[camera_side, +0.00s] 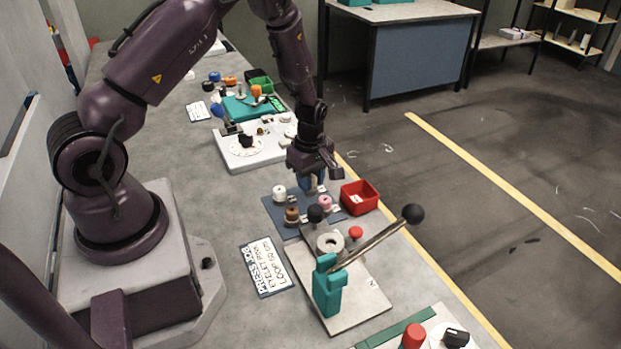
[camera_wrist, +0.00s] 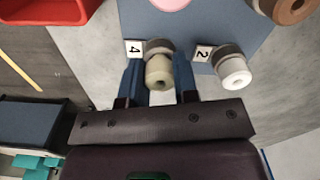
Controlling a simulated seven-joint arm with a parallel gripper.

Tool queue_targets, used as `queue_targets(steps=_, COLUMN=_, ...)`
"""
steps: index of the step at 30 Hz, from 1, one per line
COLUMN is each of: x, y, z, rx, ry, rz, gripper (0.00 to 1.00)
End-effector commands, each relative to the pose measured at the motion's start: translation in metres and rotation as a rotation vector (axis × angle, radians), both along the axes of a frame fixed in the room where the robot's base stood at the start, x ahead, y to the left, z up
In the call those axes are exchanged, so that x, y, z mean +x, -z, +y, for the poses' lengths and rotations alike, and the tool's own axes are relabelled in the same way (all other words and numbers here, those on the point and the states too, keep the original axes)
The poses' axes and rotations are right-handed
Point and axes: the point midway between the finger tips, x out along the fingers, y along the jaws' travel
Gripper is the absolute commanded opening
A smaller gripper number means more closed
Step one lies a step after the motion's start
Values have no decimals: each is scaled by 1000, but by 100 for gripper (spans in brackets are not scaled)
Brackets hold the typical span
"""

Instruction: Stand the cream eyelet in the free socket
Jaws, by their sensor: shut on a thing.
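In the wrist view the cream eyelet (camera_wrist: 158,76) is between the two blue fingers of my gripper (camera_wrist: 160,85), which is shut on it. A grey round socket (camera_wrist: 160,46) beside the label 4 shows directly behind the eyelet. I cannot tell whether the eyelet is in the socket or just above it. In the side view my gripper (camera_side: 313,184) points down at the back right of the blue board (camera_side: 272,203). The fingers hide the eyelet there.
A white eyelet (camera_wrist: 234,75) stands by label 2. Brown (camera_side: 292,213), black (camera_side: 315,212) and pink (camera_side: 325,202) pieces stand on the board. A red bin (camera_side: 360,196) is close on the right. A lever press (camera_side: 328,287) stands in front.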

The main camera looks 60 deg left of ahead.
Motion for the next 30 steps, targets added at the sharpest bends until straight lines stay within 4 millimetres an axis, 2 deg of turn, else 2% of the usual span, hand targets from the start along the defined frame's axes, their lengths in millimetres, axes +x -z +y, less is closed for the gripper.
queue_targets(steps=26, x=0, y=3, z=0, rx=0, ry=0, rz=1, gripper=0)
queue_targets(steps=27, x=0, y=4, z=0, rx=0, ry=0, rz=1, gripper=30)
queue_targets(steps=30, x=0, y=4, z=0, rx=0, ry=0, rz=-1, gripper=52)
